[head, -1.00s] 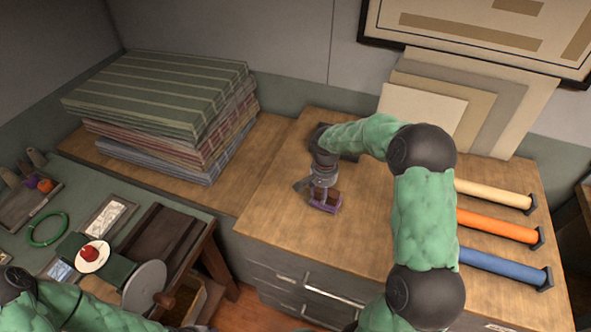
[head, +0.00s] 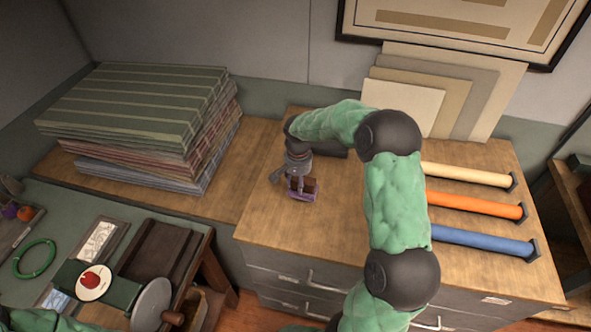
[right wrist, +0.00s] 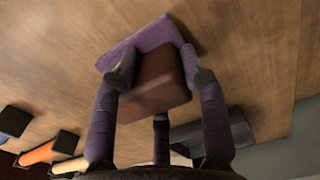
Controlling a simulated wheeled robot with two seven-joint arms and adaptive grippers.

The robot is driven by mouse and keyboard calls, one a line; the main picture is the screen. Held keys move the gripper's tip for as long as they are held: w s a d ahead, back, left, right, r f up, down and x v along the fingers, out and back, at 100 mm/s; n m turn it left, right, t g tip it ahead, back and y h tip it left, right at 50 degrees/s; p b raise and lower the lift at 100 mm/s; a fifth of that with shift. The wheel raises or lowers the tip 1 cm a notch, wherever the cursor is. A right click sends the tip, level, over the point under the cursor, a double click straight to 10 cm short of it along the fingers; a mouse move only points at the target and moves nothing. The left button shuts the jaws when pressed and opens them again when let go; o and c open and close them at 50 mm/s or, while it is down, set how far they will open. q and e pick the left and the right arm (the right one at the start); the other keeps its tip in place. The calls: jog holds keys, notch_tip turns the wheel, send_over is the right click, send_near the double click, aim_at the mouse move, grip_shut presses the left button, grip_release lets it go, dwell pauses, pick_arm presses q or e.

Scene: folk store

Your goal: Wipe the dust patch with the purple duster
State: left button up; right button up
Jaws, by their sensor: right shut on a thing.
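The purple duster (head: 303,195) has a brown block handle (right wrist: 155,80) and a flat purple pad (right wrist: 148,42). My right gripper (head: 298,182) is shut on the brown handle, with its fingers around the block in the right wrist view (right wrist: 160,72). The pad faces the wooden cabinet top (head: 262,222), at or very near its surface; I cannot tell if it touches. I cannot make out a dust patch; the gripper and duster may hide it. Part of my left arm shows at the bottom left; its gripper is out of view.
Cream (head: 468,174), orange (head: 478,205) and blue (head: 485,241) rolls lie on the right of the cabinet top. Boards (head: 405,105) lean on the wall behind. A stack of striped cloth (head: 140,105) stands left. The front left of the cabinet top is clear.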

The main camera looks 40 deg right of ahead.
jog(key=r, duration=0.1)
jog(key=r+p, duration=0.1)
jog(key=shift+w+r, duration=0.2)
jog(key=shift+r, duration=0.1)
notch_tip(320, 180, up, 2)
jog(key=shift+s+r+p, duration=0.1)
jog(key=shift+s+p, duration=0.05)
jog(key=shift+p, duration=0.7)
jog(key=shift+a, duration=0.1)
